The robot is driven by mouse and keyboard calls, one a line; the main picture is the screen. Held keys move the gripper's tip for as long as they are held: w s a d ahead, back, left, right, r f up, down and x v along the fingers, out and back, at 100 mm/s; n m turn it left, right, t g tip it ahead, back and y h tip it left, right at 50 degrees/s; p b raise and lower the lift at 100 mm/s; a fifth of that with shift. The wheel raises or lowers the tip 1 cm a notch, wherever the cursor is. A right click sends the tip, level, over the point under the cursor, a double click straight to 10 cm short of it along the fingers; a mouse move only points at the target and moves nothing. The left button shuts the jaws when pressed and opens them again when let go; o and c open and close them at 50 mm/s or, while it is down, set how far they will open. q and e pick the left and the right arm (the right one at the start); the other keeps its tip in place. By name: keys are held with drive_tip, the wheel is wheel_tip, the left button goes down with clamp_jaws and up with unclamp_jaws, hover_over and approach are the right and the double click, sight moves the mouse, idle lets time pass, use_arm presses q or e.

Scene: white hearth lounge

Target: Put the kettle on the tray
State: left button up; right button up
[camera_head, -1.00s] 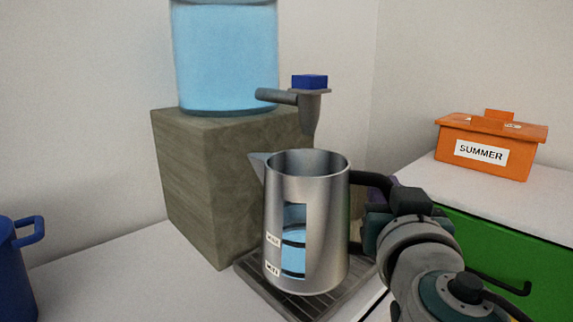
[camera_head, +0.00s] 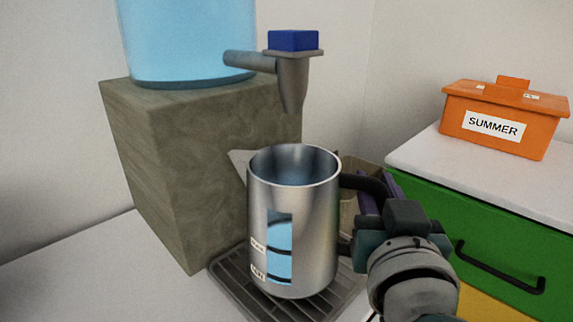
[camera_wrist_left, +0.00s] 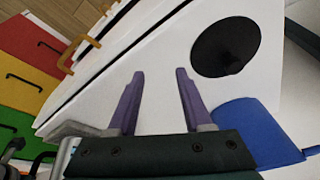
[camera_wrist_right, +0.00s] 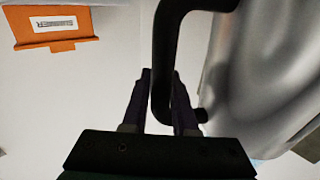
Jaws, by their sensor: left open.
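The steel kettle (camera_head: 318,225) is upright over the slatted drip tray (camera_head: 232,285) under the dispenser's tap (camera_head: 293,85). Its spout points left, and blue water shows in its level window. Whether its base touches the tray is hard to tell. My right gripper (camera_head: 375,215) is at the black handle on the kettle's right side. In the right wrist view its fingers (camera_wrist_right: 161,95) are closed around the handle (camera_wrist_right: 163,50). My left gripper (camera_wrist_left: 160,90) is open and empty in the left wrist view, over a white surface.
The left wrist view shows a black disc (camera_wrist_left: 226,47) and a blue object (camera_wrist_left: 255,130).

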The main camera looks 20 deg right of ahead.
use_arm(q)
drive_tip(key=shift+d, duration=0.1)
use_arm(e)
drive_tip(key=o, duration=0.4)
drive_tip(key=shift+c, duration=0.2)
use_arm(q)
wheel_tip(320, 180, down, 2)
drive_tip(key=shift+f+b, duration=0.1)
drive_tip(key=shift+b, duration=0.95)
use_arm(e)
drive_tip(key=v, duration=1.1)
drive_tip(key=s+d+f+g+y, duration=0.1)
drive_tip(key=s+d+f+g, duration=0.55)
drive_tip(key=f+g, duration=0.25)
drive_tip(key=s+a+f+n+g+y, duration=0.1)
drive_tip(key=s+a+n+g+y, duration=0.2)
drive_tip(key=a+n+y, duration=0.4)
drive_tip(key=shift+s+a+n+y, duration=0.2)
drive_tip(key=shift+s+n+y, duration=0.15)
drive_tip(key=shift+s, duration=0.45)
use_arm(q)
drive_tip(key=shift+d, duration=0.1)
